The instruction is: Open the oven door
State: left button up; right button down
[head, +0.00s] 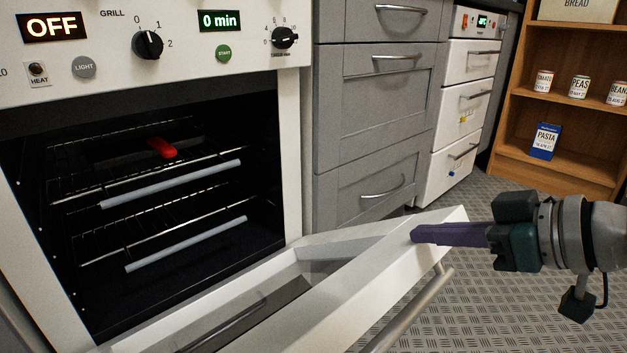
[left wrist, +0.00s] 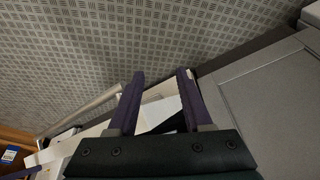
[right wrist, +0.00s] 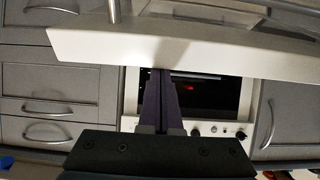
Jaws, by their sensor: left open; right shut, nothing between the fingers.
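The white oven (head: 291,150) is at the left of the head view, its dark inside with wire racks exposed. Its door (head: 372,285) hangs partly down, tilted outward, with a metal bar handle (head: 412,312) on the outer face. My right gripper (head: 414,235) is shut and empty, its purple fingertips at the door's top corner; I cannot tell if they touch. In the right wrist view the door (right wrist: 220,58) lies across the fingertips (right wrist: 161,72). My left gripper (left wrist: 160,75) is open, with the door (left wrist: 160,112) and handle (left wrist: 88,110) beyond its fingers.
Grey drawers (head: 375,105) stand right of the oven, then a white appliance (head: 462,115). A wooden shelf (head: 560,112) with several cans and a blue pasta box (head: 544,141) is at the back right. A red item (head: 162,148) lies on the upper rack. The patterned floor (head: 500,315) is clear.

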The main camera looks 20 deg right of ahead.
jog(key=s+d+f+b, duration=0.1)
jog(key=s+f+b, duration=0.2)
jog(key=f, duration=0.5)
jog(key=s+d+f+b, duration=0.1)
jog(key=s+f+b, duration=0.3)
jog(key=f, duration=0.4)
jog(key=s+d+f+b, duration=0.1)
jog(key=s+f+b, duration=0.2)
jog(key=f+b, duration=0.3)
notch_tip(320, 180, down, 2)
jog(key=shift+s+d+f, duration=0.1)
jog(key=shift+s+d, duration=0.1)
jog(key=shift+d, duration=0.15)
